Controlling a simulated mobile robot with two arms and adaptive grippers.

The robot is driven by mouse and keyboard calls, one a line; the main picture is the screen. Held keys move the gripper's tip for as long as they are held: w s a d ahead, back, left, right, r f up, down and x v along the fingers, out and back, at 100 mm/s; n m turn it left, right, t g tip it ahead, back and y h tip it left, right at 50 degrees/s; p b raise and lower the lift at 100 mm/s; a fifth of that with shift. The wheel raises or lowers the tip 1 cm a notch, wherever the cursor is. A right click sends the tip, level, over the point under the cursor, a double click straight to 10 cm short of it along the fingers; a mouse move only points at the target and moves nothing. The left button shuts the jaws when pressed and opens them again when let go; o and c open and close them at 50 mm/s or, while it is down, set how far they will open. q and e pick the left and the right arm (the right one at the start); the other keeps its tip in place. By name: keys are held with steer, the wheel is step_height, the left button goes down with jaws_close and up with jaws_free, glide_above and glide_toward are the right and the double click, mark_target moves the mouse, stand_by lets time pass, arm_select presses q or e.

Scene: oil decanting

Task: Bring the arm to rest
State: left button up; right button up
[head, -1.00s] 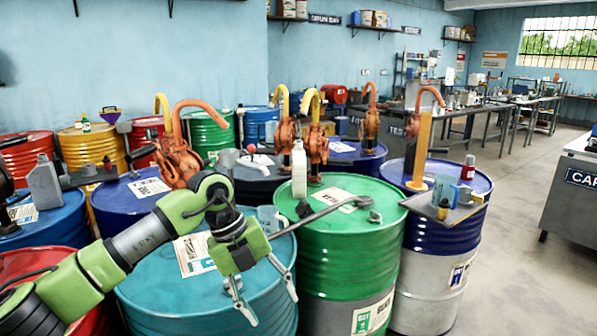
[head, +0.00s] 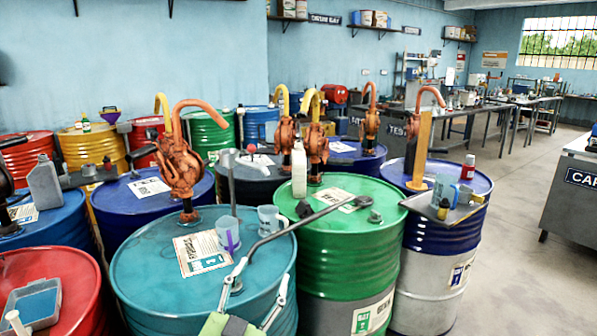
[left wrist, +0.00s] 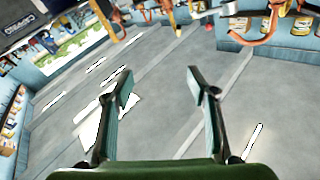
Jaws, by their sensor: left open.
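My left gripper (head: 262,274) is at the bottom edge of the head view, in front of the teal drum (head: 150,262). Its two fingers point up and stand apart with nothing between them. Most of the left arm is out of the picture. In the left wrist view the open fingers (left wrist: 160,82) show over grey floor, with nothing between them. My right gripper is not in view.
The teal drum bears a paper label (head: 201,252), a purple-marked cup (head: 228,235) and a clear cup (head: 268,219). A green drum (head: 345,250) stands right of it, a red drum (head: 75,262) left. Open floor (head: 525,270) lies at right.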

arm_select(q)
steer(key=s+a+f+n+g+y, duration=0.2)
steer(key=s+a+f+g+y, duration=0.25)
steer(key=f, duration=0.55)
steer(key=s+a+f+n+g+y, duration=0.1)
steer(key=s+a+f+n+g, duration=0.25)
steer(key=s+a+f, duration=0.55)
steer(key=s+f+m+g, duration=0.1)
steer(key=s+f+g, duration=0.35)
steer(key=s, duration=0.45)
steer(key=s+f+g, duration=0.3)
steer(key=s+f, duration=0.3)
steer(key=s, duration=0.3)
step_height(320, 180, down, 27)
steer(key=s+g, duration=0.2)
steer(key=s+a+f, duration=0.2)
steer(key=s+f, duration=1.4)
steer(key=s, duration=0.1)
steer(key=shift+s+a+g, duration=0.25)
steer(key=shift+s+g, duration=0.05)
steer(key=shift+g, duration=0.15)
